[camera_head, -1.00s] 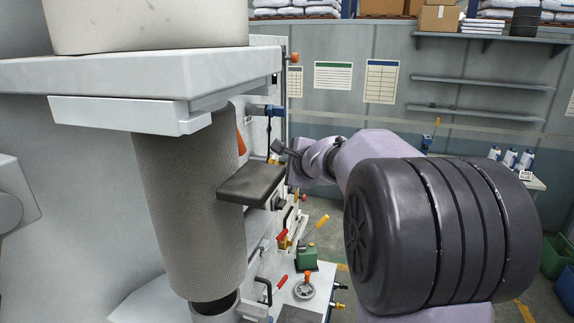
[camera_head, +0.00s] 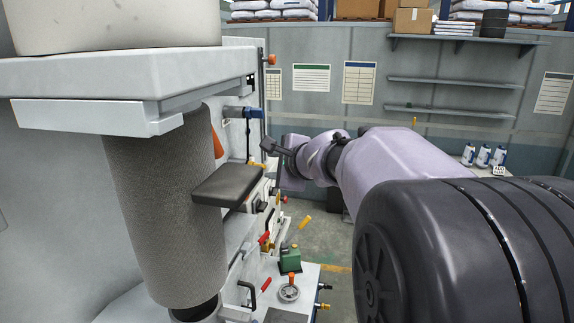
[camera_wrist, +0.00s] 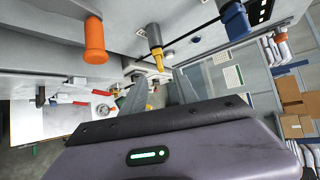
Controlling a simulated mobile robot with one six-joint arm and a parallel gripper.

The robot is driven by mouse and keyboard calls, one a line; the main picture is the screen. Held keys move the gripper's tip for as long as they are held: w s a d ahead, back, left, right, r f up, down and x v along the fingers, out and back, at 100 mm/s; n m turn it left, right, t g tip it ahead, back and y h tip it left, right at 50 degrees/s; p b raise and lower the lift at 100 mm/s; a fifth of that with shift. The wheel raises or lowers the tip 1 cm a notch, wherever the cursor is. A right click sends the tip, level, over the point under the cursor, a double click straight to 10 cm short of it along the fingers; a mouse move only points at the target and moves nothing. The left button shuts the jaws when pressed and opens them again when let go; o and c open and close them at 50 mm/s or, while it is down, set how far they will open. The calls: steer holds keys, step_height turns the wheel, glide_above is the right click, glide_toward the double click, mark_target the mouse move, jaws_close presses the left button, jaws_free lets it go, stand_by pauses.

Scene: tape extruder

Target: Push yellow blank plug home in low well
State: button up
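A grey stub with a yellow end (camera_wrist: 158,59) projects from the pale machine face at the top centre of the wrist view. I take it for the yellow blank plug, but cannot tell how deep it sits. In the head view a small yellow piece (camera_head: 257,164) shows beside the machine, just left of my gripper (camera_head: 272,148). In the wrist view my gripper (camera_wrist: 161,76) has its two fingers apart, pointing towards the yellow end, with nothing seen held. I cannot tell whether a finger touches it. The low well's mouth is not clearly visible.
An orange cylinder (camera_wrist: 95,40) and a blue fitting (camera_wrist: 235,20) project on either side of the yellow end. A dark pad (camera_head: 227,184) juts out from the machine below. Open floor lies right.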

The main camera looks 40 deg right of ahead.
steer(key=v, duration=1)
